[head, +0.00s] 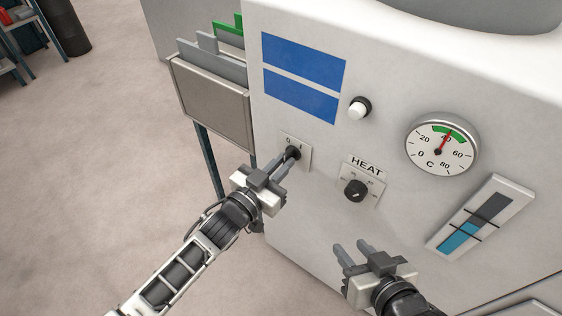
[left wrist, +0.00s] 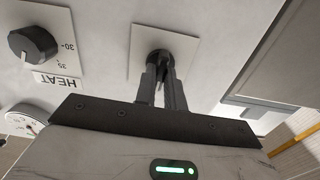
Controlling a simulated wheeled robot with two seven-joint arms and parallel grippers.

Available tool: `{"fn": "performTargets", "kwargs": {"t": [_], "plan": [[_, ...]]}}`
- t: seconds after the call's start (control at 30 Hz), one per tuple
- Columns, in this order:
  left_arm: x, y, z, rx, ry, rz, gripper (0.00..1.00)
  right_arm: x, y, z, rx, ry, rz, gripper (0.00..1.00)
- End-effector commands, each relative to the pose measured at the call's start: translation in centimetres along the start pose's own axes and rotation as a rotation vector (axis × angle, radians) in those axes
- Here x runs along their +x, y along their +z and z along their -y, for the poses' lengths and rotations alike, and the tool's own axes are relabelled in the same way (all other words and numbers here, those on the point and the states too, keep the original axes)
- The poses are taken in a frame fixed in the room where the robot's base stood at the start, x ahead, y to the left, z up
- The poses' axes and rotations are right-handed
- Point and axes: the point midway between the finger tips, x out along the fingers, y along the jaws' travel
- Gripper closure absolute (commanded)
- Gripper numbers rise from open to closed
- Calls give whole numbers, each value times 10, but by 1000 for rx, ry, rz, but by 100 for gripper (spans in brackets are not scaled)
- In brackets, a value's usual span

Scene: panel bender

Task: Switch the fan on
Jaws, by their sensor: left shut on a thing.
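A small black rotary switch (head: 294,152) on a light square plate marked 0 and I sits on the front of the white machine; no word for a fan is legible. My left gripper (head: 287,160) is shut on this switch. In the left wrist view both fingers of the left gripper (left wrist: 161,85) reach the dark switch (left wrist: 159,54) and partly cover it, so which mark it points to cannot be told. My right gripper (head: 351,246) is open and empty, below the HEAT knob and apart from the panel's controls.
The HEAT knob (head: 356,190) is right of the switch. A white push button (head: 359,108), a round temperature gauge (head: 441,145) and a blue level indicator (head: 480,218) are on the same panel. A rack with grey and green sheets (head: 212,95) stands at the left. The floor there is clear.

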Motion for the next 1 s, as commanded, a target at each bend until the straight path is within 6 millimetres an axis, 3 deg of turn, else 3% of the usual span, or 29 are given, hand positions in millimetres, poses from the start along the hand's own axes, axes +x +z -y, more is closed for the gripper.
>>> {"fn": "performTargets", "kwargs": {"t": [0.5, 1.0], "plan": [[-1, 1, -1, 400, 1, 1, 100, 0, 0, -1, 4, 3, 5, 64], [-1, 1, -1, 516, 1, 1, 100, 0, -2, -1, 4, 4, 2, 64]]}}
